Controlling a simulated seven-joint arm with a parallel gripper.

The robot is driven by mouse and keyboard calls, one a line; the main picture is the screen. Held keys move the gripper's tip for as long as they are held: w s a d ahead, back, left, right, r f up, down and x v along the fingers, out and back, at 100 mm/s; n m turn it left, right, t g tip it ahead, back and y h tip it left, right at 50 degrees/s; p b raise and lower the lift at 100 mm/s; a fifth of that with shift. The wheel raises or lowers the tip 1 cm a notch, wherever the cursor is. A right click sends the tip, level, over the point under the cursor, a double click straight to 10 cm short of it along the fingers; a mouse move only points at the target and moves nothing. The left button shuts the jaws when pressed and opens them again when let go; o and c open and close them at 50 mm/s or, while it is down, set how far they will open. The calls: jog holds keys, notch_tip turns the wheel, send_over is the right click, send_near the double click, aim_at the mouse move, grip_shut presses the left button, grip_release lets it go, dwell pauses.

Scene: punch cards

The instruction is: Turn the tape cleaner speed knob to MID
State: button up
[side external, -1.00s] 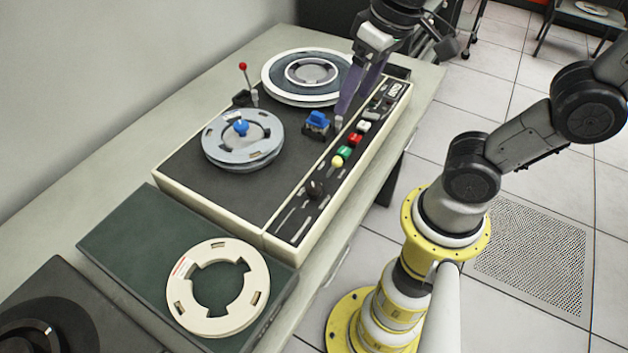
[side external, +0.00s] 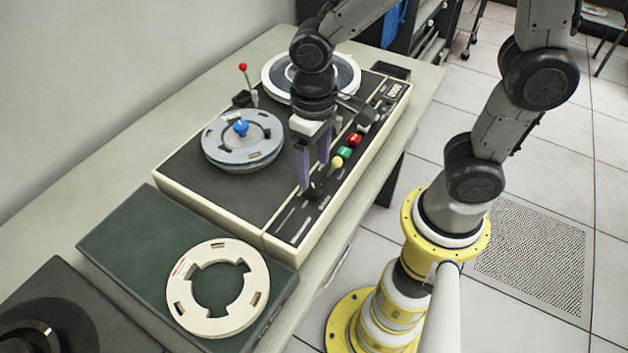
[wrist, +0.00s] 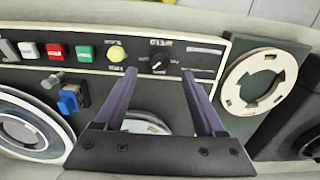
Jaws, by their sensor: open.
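The tape cleaner speed knob is a small black knob (wrist: 158,62) with a light pointer mark, on the machine's front control strip. In the wrist view it sits between my fingertips, just beyond them. In the side view the knob (side external: 316,190) is partly hidden by my fingers. My gripper (side external: 313,175) is open and points down at the knob. Its two purple fingers also show in the wrist view (wrist: 159,73), spread either side of the knob with nothing held. I cannot tell whether they touch it. The lettering around the knob is too small to read.
Yellow (side external: 337,161), green (side external: 348,150) and red (side external: 355,139) buttons stand along the strip beside the knob. A grey reel (side external: 225,155) with a blue hub is on the deck. A cream ring (side external: 180,293) lies on a green case to the front left.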

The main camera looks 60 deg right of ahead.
aim_at(314, 188)
jog(key=shift+f, duration=2.75)
jog(key=shift+c, duration=0.4)
grip_shut()
